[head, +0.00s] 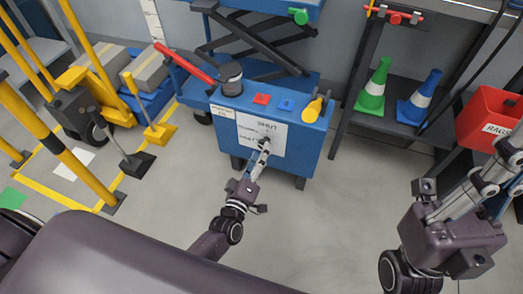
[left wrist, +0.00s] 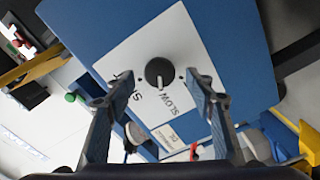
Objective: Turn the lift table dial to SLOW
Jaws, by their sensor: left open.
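The lift table's blue control box (head: 305,140) carries a white plate (head: 246,126) on its front. The dial, a round dark knob (left wrist: 159,72), sits on this plate in the left wrist view, with a short light mark on its lower edge. SLOW is printed just below the dial there; another word is partly hidden by the left-hand finger. My left gripper (head: 265,146) is open at the plate, its fingers on either side of the dial, with no clear contact. In the head view it largely hides the dial. My right gripper (head: 507,165) is at the right edge, away from the table.
On the box top are a dark cylinder (head: 231,78), a red button (head: 262,99), a blue button (head: 286,105) and a yellow handle (head: 313,108). Green (head: 375,87) and blue (head: 420,98) cones and a red RAGS bin (head: 488,117) stand right. Yellow posts are left.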

